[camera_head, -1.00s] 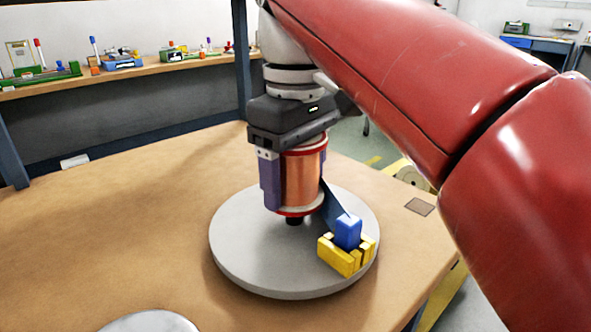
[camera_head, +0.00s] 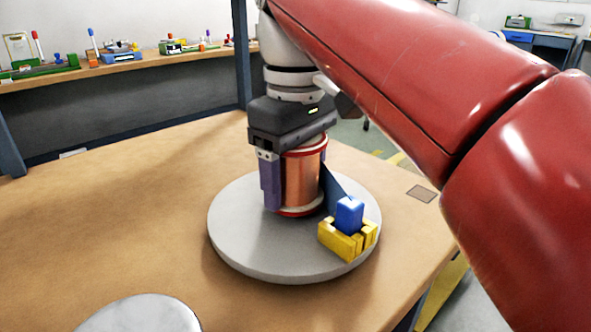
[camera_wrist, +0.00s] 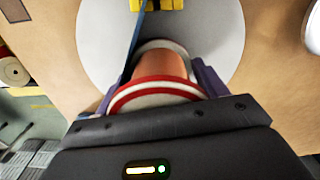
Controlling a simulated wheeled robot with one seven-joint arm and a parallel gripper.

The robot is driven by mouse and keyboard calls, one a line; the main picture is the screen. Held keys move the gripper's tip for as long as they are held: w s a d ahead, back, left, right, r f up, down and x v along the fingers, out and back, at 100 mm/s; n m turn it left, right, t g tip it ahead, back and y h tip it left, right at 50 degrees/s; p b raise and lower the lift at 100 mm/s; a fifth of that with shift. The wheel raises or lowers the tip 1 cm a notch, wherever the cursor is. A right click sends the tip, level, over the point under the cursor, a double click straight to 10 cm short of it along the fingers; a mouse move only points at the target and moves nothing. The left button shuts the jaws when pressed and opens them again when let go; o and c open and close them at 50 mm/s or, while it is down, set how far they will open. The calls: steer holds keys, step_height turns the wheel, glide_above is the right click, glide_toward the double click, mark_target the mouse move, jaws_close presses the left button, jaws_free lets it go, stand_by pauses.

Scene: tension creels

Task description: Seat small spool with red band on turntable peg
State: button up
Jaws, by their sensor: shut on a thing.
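The small spool (camera_head: 303,178) has copper-coloured winding and red-and-white flanges at both ends. It stands upright over the round grey turntable (camera_head: 235,240), its lower flange at or very near the surface. My gripper (camera_head: 290,190) points down from above, its purple fingers shut on the spool's sides. The wrist view shows the spool (camera_wrist: 160,88) between both fingers. The peg is hidden by the spool, so I cannot tell whether the spool rests fully down. A dark blue strip (camera_head: 334,190) runs beside the spool towards a blue block (camera_head: 348,215) in a yellow holder (camera_head: 340,243).
The yellow holder stands on the turntable's front right, close to the spool. A pale round disc (camera_head: 145,315) lies at the table's near edge. The wooden table (camera_head: 130,200) is bare at the left. A cluttered bench (camera_head: 130,75) stands behind.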

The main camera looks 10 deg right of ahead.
steer(key=shift+f+b, duration=0.3)
steer(key=shift+f, duration=0.25)
steer(key=o, duration=1.5)
step_height(320, 180, up, 8)
steer(key=p, duration=0.3)
steer(key=shift+f, duration=0.2)
steer(key=shift+r, duration=0.1)
steer(key=shift+s, duration=0.1)
